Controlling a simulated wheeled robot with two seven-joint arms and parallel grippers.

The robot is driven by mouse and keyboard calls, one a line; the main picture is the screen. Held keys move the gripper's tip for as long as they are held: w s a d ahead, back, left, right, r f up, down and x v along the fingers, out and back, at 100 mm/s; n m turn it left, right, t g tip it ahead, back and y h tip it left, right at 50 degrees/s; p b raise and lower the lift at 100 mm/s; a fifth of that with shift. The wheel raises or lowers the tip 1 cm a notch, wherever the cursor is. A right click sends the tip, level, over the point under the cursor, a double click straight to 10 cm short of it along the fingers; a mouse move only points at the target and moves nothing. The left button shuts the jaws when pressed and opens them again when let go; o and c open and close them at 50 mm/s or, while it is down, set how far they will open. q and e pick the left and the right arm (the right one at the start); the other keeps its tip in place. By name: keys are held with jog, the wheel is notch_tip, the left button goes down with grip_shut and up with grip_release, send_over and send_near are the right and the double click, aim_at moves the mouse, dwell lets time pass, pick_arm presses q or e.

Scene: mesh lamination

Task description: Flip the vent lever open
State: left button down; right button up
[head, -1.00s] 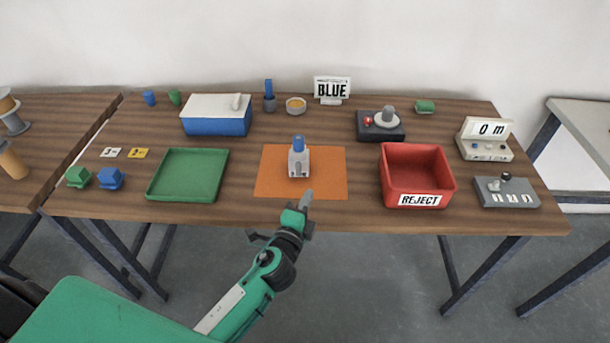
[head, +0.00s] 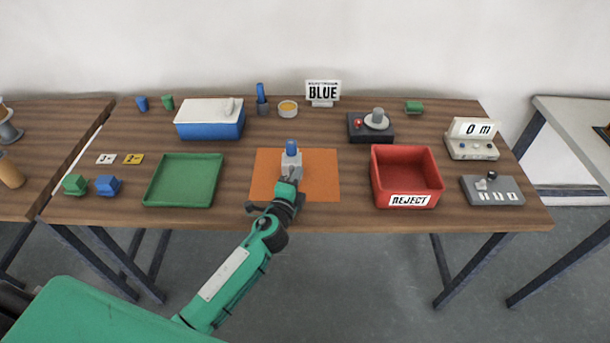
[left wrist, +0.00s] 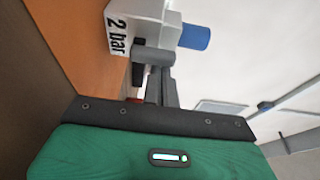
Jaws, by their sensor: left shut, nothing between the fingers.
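A light grey fixture with a blue cap (head: 291,149) stands upright on an orange mat (head: 322,178). In the left wrist view the fixture (left wrist: 150,14) carries a "2 bar" label, the blue cap (left wrist: 195,37) and a grey cylindrical part (left wrist: 154,59). A small dark piece (left wrist: 138,74) shows beside my fingers; I cannot tell whether it is the vent lever. My left gripper (head: 291,178) is shut and empty, close in front of the fixture. Its fingers (left wrist: 163,82) reach the grey part; contact is unclear. My right gripper is out of view.
A green tray (head: 150,195) lies left of the mat, and a red REJECT bin (head: 408,184) stands right of it. A blue box with a white lid (head: 208,108) is at back left. A grey switch panel (head: 497,197) is at the right edge.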

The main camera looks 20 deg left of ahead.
pick_arm(q)
jog(key=shift+f, duration=0.1)
dwell(0.4)
jog(key=shift+a+b, duration=0.1)
jog(key=shift+b, duration=0.25)
jog(key=shift+n, duration=0.3)
